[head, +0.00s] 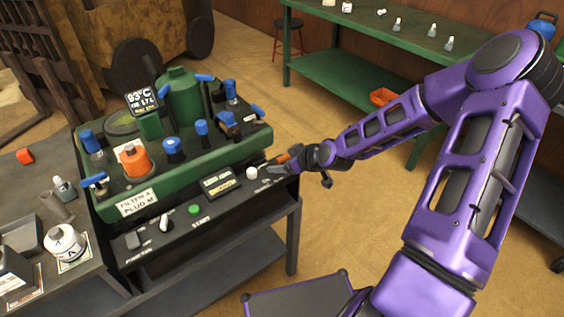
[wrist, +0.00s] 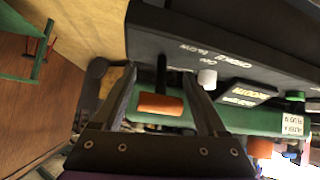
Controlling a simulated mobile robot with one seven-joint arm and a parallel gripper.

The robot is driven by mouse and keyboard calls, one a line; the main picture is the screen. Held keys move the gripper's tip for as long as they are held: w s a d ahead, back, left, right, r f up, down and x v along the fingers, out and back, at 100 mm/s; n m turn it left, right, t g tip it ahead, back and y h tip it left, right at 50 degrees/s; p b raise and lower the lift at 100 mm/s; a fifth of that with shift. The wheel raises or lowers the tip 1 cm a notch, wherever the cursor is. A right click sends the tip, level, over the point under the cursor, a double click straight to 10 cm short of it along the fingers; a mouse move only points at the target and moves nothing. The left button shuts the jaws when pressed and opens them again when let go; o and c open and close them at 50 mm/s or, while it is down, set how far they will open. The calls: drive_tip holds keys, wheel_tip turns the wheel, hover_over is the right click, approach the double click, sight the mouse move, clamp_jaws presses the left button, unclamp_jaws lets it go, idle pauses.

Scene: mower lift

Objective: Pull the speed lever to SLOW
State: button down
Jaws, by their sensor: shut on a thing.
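The speed lever has a dark stem and an orange grip (wrist: 160,103). It stands at the right end of the console's front panel, and its orange grip also shows in the head view (head: 283,158). In the head view my gripper (head: 294,164) reaches the panel's right end from the right and partly hides the lever. White lettering lies on the panel beside the lever, partly legible as SLOW; the lever's exact setting is hard to read.
A white knob (head: 252,172), a dark label plate (head: 222,183) and a green START button (head: 194,209) sit left of the lever. The green console (head: 258,136) carries bottles and blue-handled parts. Open floor lies right of the bench.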

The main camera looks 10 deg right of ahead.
unclamp_jaws()
drive_tip(key=p+v, duration=0.6)
drive_tip(key=v, duration=1.1)
drive_tip(key=shift+s+d, duration=0.1)
drive_tip(key=shift+d, duration=0.05)
